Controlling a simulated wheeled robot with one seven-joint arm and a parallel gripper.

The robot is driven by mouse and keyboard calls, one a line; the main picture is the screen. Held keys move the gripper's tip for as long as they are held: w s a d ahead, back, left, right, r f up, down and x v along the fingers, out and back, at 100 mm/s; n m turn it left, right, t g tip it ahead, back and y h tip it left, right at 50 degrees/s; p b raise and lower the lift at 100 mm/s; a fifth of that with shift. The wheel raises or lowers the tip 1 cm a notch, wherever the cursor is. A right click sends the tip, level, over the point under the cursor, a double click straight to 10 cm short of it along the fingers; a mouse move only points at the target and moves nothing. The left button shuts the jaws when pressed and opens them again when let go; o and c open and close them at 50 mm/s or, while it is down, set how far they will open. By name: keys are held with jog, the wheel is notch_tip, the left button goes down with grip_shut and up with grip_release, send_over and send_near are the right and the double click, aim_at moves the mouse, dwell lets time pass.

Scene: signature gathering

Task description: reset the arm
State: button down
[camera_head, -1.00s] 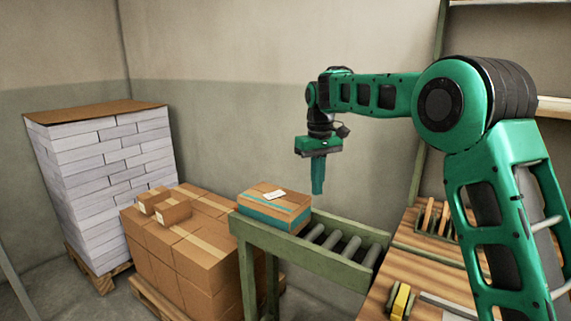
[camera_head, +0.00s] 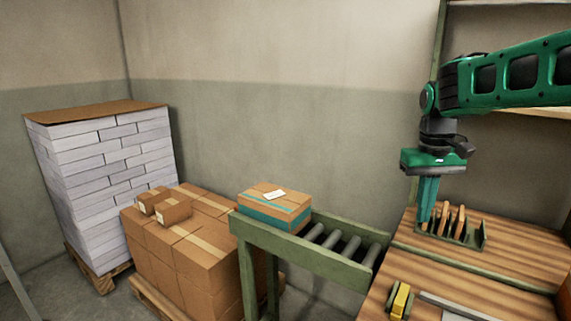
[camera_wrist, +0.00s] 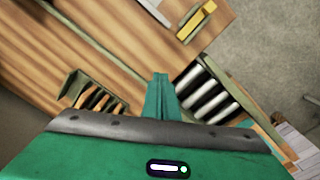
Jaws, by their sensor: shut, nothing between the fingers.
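My green arm reaches in from the right edge of the head view. My gripper (camera_head: 427,216) points down with its fingers together and holds nothing. In the head view it appears in front of the left end of a small rack of wooden pieces (camera_head: 460,222); I cannot tell from that view how far apart they are. In the wrist view my gripper (camera_wrist: 160,76) is closed, between the rack (camera_wrist: 98,98) on the left and the roller conveyor (camera_wrist: 210,92) on the right.
A cardboard box with a teal band (camera_head: 275,208) sits on the left end of the conveyor (camera_head: 310,255). A yellow object (camera_head: 400,300) lies on the wooden bench (camera_head: 480,262). Stacked boxes (camera_head: 195,255) and a white paper stack (camera_head: 105,165) stand left.

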jog(key=s+d+f+m, duration=0.2)
jog(key=s+f, duration=0.1)
jog(key=s, duration=0.6)
jog(key=s+d+f+m, duration=0.2)
jog(key=s+d+f, duration=0.1)
jog(key=s, duration=0.7)
jog(key=s+d+f+m, duration=0.2)
jog(key=s+d+f, duration=0.1)
jog(key=s, duration=0.7)
jog(key=shift+s+d+f+y, duration=0.2)
jog(key=shift+d+f+y, duration=0.1)
jog(key=shift+f, duration=0.3)
